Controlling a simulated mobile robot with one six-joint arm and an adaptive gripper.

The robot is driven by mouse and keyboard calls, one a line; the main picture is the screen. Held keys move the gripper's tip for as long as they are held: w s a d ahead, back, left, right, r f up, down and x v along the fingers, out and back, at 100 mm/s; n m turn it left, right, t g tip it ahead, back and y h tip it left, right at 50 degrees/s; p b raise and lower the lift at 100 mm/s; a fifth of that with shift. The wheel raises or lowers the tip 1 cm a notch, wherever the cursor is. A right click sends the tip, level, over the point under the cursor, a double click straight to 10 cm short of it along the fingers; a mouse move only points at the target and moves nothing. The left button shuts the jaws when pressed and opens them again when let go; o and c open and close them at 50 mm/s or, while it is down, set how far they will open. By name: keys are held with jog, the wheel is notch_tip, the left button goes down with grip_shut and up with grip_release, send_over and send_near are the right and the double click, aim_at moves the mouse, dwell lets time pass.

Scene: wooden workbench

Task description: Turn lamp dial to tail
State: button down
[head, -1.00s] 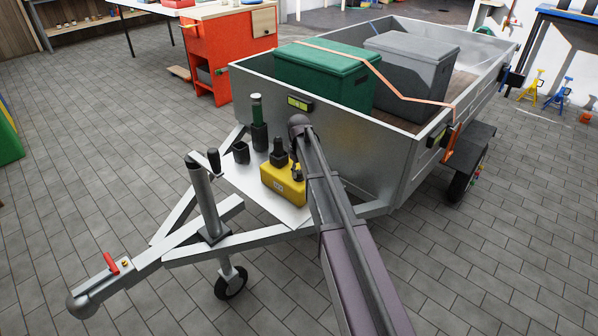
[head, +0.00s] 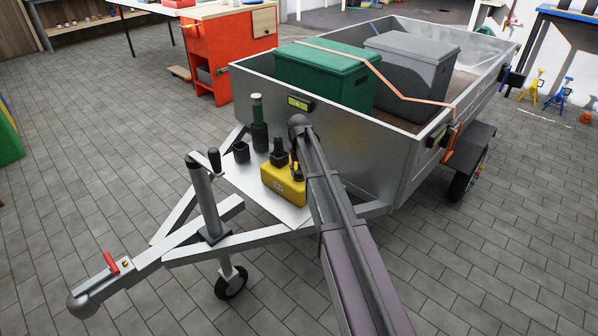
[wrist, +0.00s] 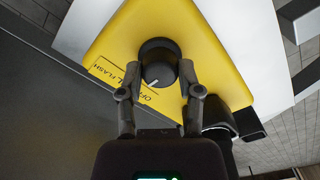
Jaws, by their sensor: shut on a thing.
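The yellow lamp box (head: 288,187) sits on the white plate at the trailer's front. In the wrist view, its yellow face (wrist: 192,42) carries a round black dial (wrist: 158,72) with a white pointer line. The pointer slants down and left, toward the printed labels. "OFF" and "FLASH" (wrist: 103,70) can be read; the label between them is mostly covered, with only an end letter showing. My gripper (wrist: 160,76) is shut on the dial, one finger on each side.
The trailer's metal front wall (head: 345,140) rises close behind the box. The jockey-wheel post (head: 203,200) stands nearer the hitch.

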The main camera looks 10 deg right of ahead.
aim_at(299, 172)
jog(key=shift+c, duration=1.3)
grip_release()
jog(key=shift+n, duration=0.3)
jog(key=shift+n, duration=1.7)
jog(key=n, duration=0.3)
jog(key=shift+n, duration=0.4)
notch_tip(299, 172, up, 14)
jog(key=p, duration=1.4)
jog(key=s+f+m+b, duration=0.2)
jog(key=s+f+b, duration=0.1)
jog(key=s, duration=0.7)
jog(key=s+f+m+b, duration=0.2)
jog(key=s+f+b, duration=0.2)
jog(key=s, duration=0.6)
jog(key=s+f+m+b, duration=0.3)
jog(key=s+f+b, duration=0.1)
jog(key=s, duration=0.6)
jog(key=shift+s+a, duration=0.2)
jog(key=shift+s, duration=0.1)
